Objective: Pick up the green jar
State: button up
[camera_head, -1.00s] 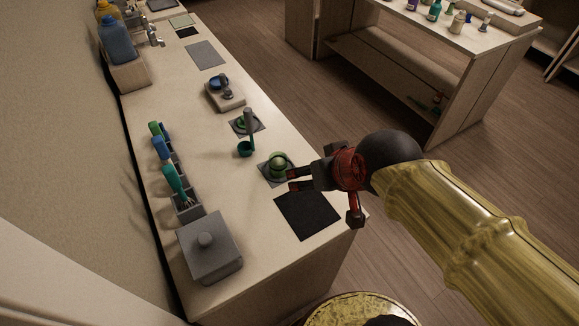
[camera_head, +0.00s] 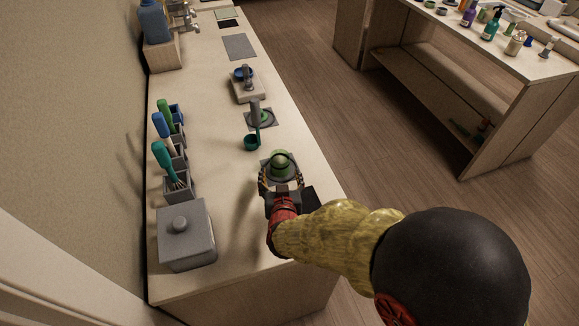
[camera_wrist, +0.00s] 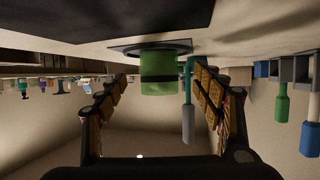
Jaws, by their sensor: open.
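The green jar (camera_head: 280,160) stands upright on a dark square mat (camera_head: 291,156) near the counter's right edge. In the wrist view, which looks upside down, the jar (camera_wrist: 158,75) is centred between my fingers, with a dark band around it. My gripper (camera_head: 281,176) is open, low over the counter on the near side of the jar. Its two fingers point at the jar, one toward each side, with gaps between them and the jar in the wrist view (camera_wrist: 160,80). I cannot tell how far the fingertips reach past the jar's near face.
A grey lidded box (camera_head: 187,240) and tool holders (camera_head: 178,187) line the left. A black mat (camera_head: 309,197) lies partly under my arm.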

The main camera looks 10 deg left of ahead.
jog(key=x, duration=0.2)
jog(key=b+x, duration=0.1)
jog(key=x, duration=0.1)
jog(key=b+x, duration=0.1)
jog(key=x, duration=0.2)
jog(key=shift+w+r, duration=0.2)
jog(key=shift+r, duration=0.1)
jog(key=shift+c, duration=0.4)
jog(key=c, duration=1.3)
